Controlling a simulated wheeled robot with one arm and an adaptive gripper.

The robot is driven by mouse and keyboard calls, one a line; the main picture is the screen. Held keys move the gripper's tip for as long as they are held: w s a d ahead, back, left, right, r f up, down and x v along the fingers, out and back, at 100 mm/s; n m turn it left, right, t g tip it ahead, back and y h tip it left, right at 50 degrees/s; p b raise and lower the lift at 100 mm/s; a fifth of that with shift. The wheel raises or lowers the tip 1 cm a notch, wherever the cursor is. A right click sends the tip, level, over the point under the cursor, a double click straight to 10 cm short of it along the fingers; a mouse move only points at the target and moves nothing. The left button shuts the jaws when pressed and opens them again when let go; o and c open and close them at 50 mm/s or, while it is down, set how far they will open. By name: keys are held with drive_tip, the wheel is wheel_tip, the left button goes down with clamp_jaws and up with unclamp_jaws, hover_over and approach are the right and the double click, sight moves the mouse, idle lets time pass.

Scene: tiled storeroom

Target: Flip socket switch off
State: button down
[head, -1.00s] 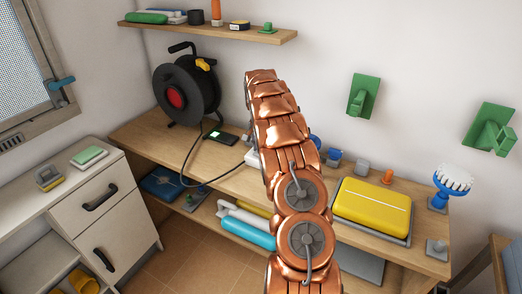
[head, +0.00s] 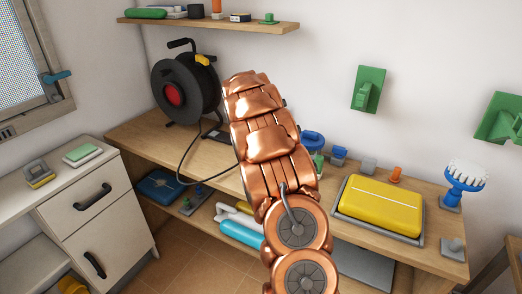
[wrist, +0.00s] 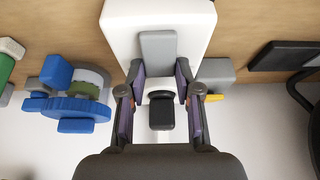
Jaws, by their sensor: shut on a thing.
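A white socket block (wrist: 118,22) fills the top middle of the wrist view. A flat grey upright piece (wrist: 158,48), seemingly its switch, stands on its face. My gripper (wrist: 159,78) has its fingers on either side of the lower part of this grey piece and is shut on it. A small black part (wrist: 160,112) with a pale ring shows between the fingers, nearer the palm. Whether the switch is on or off cannot be told. In the head view, my arm hides the gripper and the socket.
A black cable reel (head: 184,88) stands at the back left of the wooden bench (head: 128,130), its cable running behind my arm. A blue round object (wrist: 75,100) lies left of the gripper in the wrist view. A yellow case (head: 380,205) sits right of my arm.

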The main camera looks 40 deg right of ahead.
idle(0.3)
drive_tip(key=c, duration=0.8)
unclamp_jaws()
drive_tip(key=v, duration=1.2)
drive_tip(key=shift+s+a, duration=0.1)
drive_tip(key=shift+a, duration=0.05)
